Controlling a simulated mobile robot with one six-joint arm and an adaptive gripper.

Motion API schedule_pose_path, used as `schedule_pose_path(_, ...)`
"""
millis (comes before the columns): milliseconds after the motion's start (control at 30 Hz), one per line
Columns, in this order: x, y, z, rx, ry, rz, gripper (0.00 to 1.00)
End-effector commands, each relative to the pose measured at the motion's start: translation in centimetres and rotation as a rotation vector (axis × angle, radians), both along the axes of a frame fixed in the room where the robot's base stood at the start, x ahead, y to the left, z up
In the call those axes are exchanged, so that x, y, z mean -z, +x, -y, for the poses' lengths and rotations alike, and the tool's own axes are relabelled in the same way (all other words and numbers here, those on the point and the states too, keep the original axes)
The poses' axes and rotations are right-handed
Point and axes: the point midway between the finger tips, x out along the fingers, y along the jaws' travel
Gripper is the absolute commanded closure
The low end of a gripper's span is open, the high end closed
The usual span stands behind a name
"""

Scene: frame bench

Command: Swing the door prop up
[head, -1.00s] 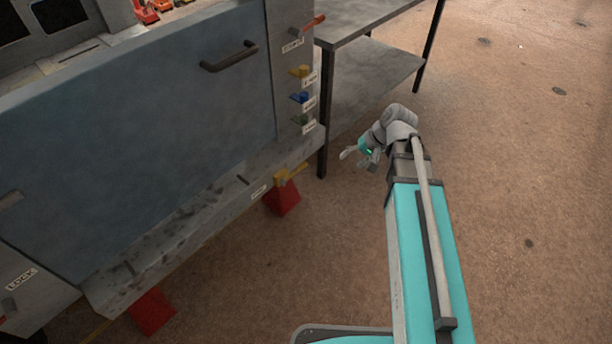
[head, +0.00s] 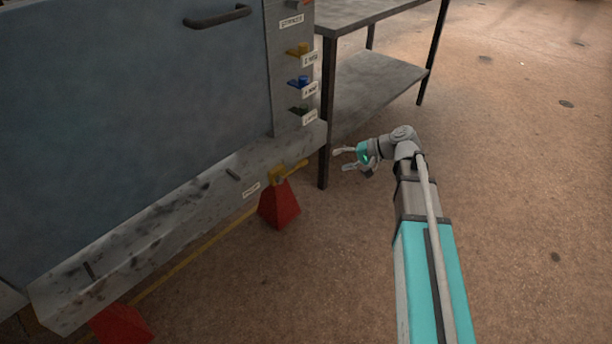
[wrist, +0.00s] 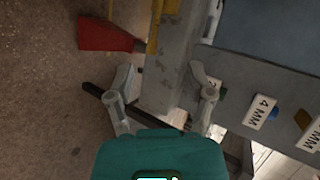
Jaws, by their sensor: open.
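A yellow part also shows at the top of the wrist view (wrist: 154,28). The big blue-grey door (head: 130,110) with a dark handle stands upright above the ledge. My gripper (head: 344,159) is open and empty, right of the yellow fitting and apart from it, fingers pointing left. In the wrist view its fingers (wrist: 161,80) are spread in front of the ledge's end.
Red supports (head: 280,206) stand under the ledge. Yellow, blue and green knobs with labels (head: 300,82) line the right post. A grey metal table (head: 375,85) stands behind my gripper, its dark leg (head: 325,125) close to the fingers. The floor to the right is clear.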

Motion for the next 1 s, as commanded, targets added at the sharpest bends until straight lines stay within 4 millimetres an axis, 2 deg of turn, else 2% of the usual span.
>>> schedule_pose_path(33,1.7,0.6,0.0,0.005,0.023,0.002,0.32)
schedule_pose_path(600,8.0,5.0,0.2,0.06,0.3,0.027,0.32)
schedule_pose_path(800,9.2,6.1,0.4,0.073,0.371,0.034,0.32)
schedule_pose_path(1000,9.4,6.5,0.5,0.08,0.404,0.036,0.32)
